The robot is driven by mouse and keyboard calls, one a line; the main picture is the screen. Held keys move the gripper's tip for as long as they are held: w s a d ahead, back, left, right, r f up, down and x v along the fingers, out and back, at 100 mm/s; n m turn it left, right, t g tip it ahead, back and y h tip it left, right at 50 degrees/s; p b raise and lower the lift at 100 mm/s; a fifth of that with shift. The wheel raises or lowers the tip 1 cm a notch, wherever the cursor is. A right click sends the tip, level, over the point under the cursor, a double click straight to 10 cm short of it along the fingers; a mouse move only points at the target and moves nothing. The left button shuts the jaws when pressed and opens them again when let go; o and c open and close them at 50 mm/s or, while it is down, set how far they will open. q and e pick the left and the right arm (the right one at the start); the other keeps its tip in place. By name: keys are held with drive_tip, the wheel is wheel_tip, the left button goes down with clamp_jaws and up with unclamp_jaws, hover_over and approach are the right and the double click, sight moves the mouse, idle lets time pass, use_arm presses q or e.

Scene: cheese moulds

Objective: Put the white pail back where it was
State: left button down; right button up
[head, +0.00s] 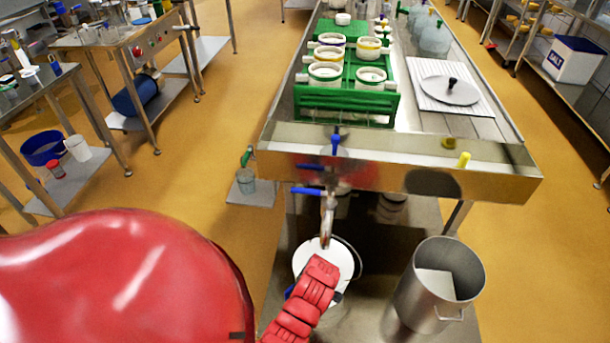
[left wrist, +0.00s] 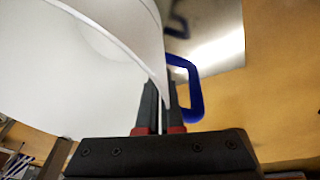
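The white pail (head: 312,258) is below the drain valve (head: 327,205) at the near end of the steel table. Its interior and thin wire handle show in the head view, but my red wrist covers its near side. The pail wall (left wrist: 75,75) fills the upper left of the left wrist view, with a blue grip (left wrist: 196,95) beside it. My left gripper (left wrist: 161,100) has its fingers close together on the wall at the rim. I cannot tell whether the pail rests on the steel surface below. My right gripper is not in view.
A steel bucket (head: 410,285) stands right of the pail. A green rack (head: 345,100) of moulds stands on top. A small jug (head: 245,180) is to the left. Floor is open on the right.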

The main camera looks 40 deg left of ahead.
use_arm(q)
drive_tip(key=c, duration=1.1)
unclamp_jaws()
